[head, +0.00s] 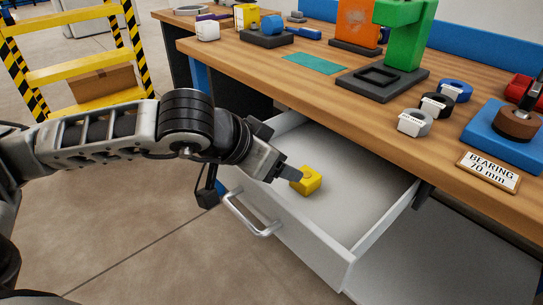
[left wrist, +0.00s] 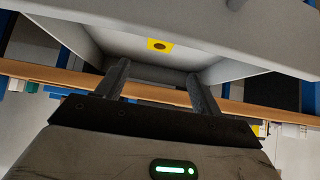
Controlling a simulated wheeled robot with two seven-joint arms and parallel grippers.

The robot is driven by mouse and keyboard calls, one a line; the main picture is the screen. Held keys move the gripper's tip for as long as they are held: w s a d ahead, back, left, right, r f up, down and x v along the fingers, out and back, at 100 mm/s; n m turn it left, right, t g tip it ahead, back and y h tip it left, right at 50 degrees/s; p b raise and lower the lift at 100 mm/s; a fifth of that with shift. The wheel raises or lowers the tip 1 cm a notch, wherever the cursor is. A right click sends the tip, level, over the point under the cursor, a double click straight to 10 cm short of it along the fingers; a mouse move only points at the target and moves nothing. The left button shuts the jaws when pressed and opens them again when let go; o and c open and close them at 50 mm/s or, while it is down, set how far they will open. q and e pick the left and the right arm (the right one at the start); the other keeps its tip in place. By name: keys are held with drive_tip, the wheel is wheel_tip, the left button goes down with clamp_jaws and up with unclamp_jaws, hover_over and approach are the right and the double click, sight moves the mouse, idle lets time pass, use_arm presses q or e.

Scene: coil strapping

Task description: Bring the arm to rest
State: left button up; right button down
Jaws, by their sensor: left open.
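My left gripper (head: 296,175) reaches in from the left over the near left side of an open white drawer (head: 315,232). Its two fingers stand apart with nothing between them in the left wrist view (left wrist: 158,70). A small yellow block with a round hole (head: 307,182) lies on the drawer floor, just beyond the fingertips in the head view. The block also shows in the left wrist view (left wrist: 158,44), ahead of the fingers and apart from them. My right gripper is not in view.
The drawer hangs out below the wooden workbench (head: 250,68), its handle (head: 250,216) facing front. On the bench are a green press (head: 404,40), several rings, and a blue fixture (head: 505,140) behind a bearing sign (head: 489,172). A yellow ladder (head: 75,70) stands at the left.

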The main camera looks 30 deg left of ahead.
use_arm(q)
drive_tip(key=shift+s+a+r, duration=0.1)
drive_tip(key=shift+s+r, duration=0.2)
drive_tip(key=shift+s, duration=0.05)
drive_tip(key=shift+r, duration=0.1)
